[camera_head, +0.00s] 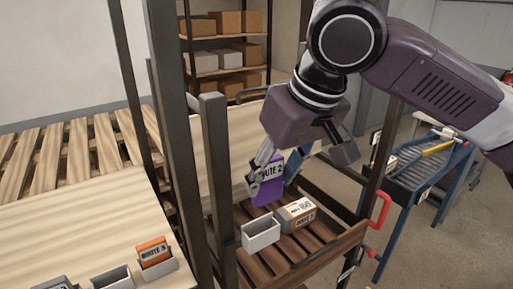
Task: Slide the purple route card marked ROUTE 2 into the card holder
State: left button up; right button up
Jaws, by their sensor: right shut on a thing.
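The purple route card (267,189) marked ROUTE 2 is held in my right gripper (265,174), which is shut on it. The card is tilted a little and hangs above the slatted deck of a wooden cart. A light grey open card holder (261,235) stands on that deck, just below the card and slightly toward the front. The holder looks empty, and a gap shows between it and the card. My right arm comes in from the upper right. My left gripper is not in view.
A labelled box (297,212) stands right beside the holder on the cart deck (290,254). Dark posts (216,180) rise left of it. On the table (70,220), an orange card (152,250) stands in a holder beside an empty one (112,279).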

aim_at(266, 202)
jog(key=shift+a+r, duration=0.3)
jog(key=shift+r, duration=0.15)
jog(key=shift+a+n+y, duration=0.2)
jog(key=shift+n+y, duration=0.1)
jog(key=shift+w+f, duration=0.1)
jog(key=shift+f, duration=0.15)
jog(key=shift+s+d+f+b, duration=0.1)
jog(key=shift+s+f+b, duration=0.15)
jog(key=shift+f+b, duration=0.75)
jog(key=shift+b, duration=0.35)
notch_tip(266, 202, down, 2)
jog(key=shift+w+f+b, duration=0.1)
jog(key=shift+w+b, duration=0.05)
jog(key=shift+b, duration=0.85)
jog(key=shift+f+b, duration=0.5)
jog(key=shift+b, duration=0.1)
jog(key=shift+f+p, duration=0.25)
jog(key=shift+p, duration=0.3)
